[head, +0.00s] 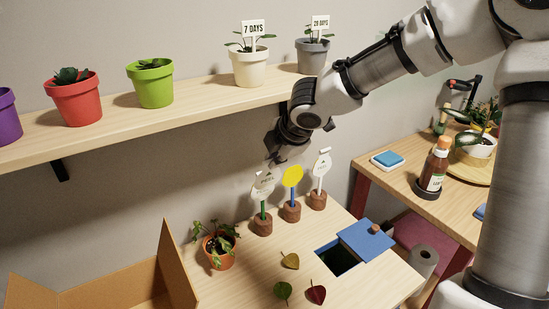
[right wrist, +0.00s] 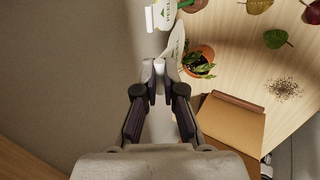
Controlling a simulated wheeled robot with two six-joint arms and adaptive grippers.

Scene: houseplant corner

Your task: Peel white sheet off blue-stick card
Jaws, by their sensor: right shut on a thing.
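The blue-stick card (head: 292,176) shows a bare yellow face and stands upright in a brown round base. My right gripper (head: 275,156) is up and left of it, shut on a white sheet (right wrist: 176,42) with lettering. The sheet hangs from the fingertips (right wrist: 160,66) in the right wrist view, clear of the yellow card. In the head view the sheet overlaps the white card on the green stick (head: 263,212), so their edges are hard to separate. A third card (head: 322,165), white with a white stick, stands to the right. My left gripper is out of view.
A square opening (head: 337,262) with a blue lid (head: 366,241) beside it is in the table. Leaves (head: 290,260), a potted plant (head: 219,252) and an open cardboard box (head: 125,275) are near. A shelf (head: 200,112) with pots runs above. A side table (head: 400,188) stands right.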

